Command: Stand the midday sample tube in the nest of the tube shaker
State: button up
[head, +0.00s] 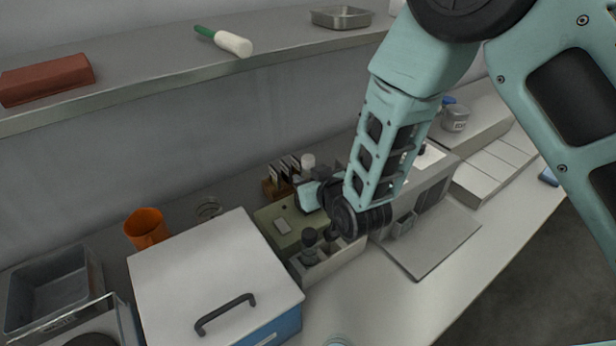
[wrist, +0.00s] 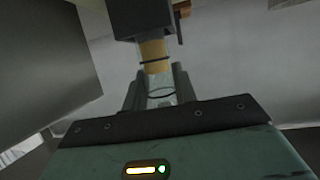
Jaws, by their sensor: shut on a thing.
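In the wrist view my gripper (wrist: 159,82) is shut on a tube (wrist: 152,52) with tan contents and a thin dark ring. A dark square block (wrist: 142,18) is at the tube's far end; I cannot tell whether it is a cap. I cannot read any mark naming this the midday sample tube. In the head view my gripper (head: 308,195) is over the olive-green device (head: 272,218) at the back of the bench, and the tube is not clear there. That device may be the tube shaker; its nest cannot be made out.
Dark-topped items (head: 309,240) stand in a grey holder at the device's front. A white-lidded blue box (head: 210,275) and an orange mug (head: 146,228) are to the left. A wooden rack (head: 272,188) stands behind. A grey machine (head: 425,190) is to the right.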

jog(key=shift+f, duration=0.2)
jog(key=shift+f, duration=0.15)
jog(key=o, duration=1)
jog(key=shift+r, duration=0.3)
jog(key=s+d+r+g+h+b, duration=0.1)
jog(key=s+d+r+g, duration=0.2)
jog(key=s, duration=0.7)
jog(key=s+d+r+n+g+h, duration=0.1)
jog(key=s+d+r+g, duration=0.3)
jog(key=s, duration=0.6)
jog(key=s+d+r+n+g+h+b, duration=0.1)
jog(key=s+d+r+g+h, duration=0.2)
jog(key=s, duration=0.7)
jog(key=d+g, duration=0.2)
jog(key=d, duration=0.1)
jog(key=shift+s+d+r+b, duration=0.25)
jog(key=shift+s+d+b, duration=0.1)
